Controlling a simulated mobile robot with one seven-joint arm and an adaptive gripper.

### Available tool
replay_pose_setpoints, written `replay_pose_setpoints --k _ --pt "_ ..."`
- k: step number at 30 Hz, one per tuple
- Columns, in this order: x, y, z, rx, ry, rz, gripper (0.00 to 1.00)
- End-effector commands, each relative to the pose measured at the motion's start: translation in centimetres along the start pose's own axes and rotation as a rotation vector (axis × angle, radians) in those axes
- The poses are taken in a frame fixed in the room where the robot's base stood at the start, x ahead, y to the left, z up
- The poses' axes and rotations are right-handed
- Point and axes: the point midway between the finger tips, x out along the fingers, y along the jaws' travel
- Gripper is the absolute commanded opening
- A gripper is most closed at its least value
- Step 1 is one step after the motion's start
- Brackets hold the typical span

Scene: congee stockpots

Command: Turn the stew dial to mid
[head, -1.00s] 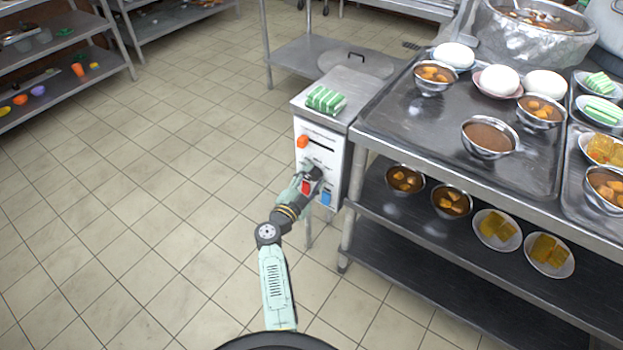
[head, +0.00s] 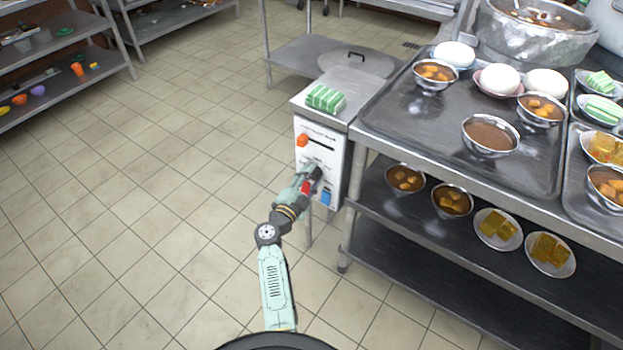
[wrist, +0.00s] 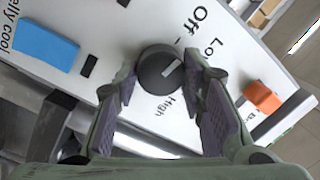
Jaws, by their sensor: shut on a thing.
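The stew dial (wrist: 158,72) is a round dark knob with a white pointer line, on a white control panel (head: 330,160). In the wrist view its pointer slants up and right, roughly toward the partly covered "Lo" label. "Off" and "High" are readable; no "Mid" label shows, and my right finger covers part of that side. My gripper (wrist: 163,68) is shut on the dial, one finger on each side. In the head view my gripper (head: 313,175) is against the panel front and hides the dial.
An orange lever (head: 302,140) and a blue switch (head: 327,198) sit on the same panel, near my gripper. A green-striped packet (head: 326,99) lies on top of the unit. The steel table (head: 385,140) with bowls stands close at right. Open tiled floor lies to the left.

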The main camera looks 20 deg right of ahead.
Motion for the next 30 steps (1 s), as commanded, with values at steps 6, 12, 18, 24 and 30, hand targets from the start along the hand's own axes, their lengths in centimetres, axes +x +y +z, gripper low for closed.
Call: replay_pose_setpoints --k 6,12,18,24,30 --pt "-0.05 0.27 0.24 0.19 0.015 -0.015 0.09" --pt "-0.03 0.38 0.32 0.38 0.03 -0.03 0.09" --pt "-0.04 0.39 0.41 0.569 0.046 -0.046 0.09" --pt "-0.03 0.42 0.54 0.759 0.06 -0.061 0.09" --pt "-0.02 0.47 0.55 0.946 0.077 -0.076 0.09"
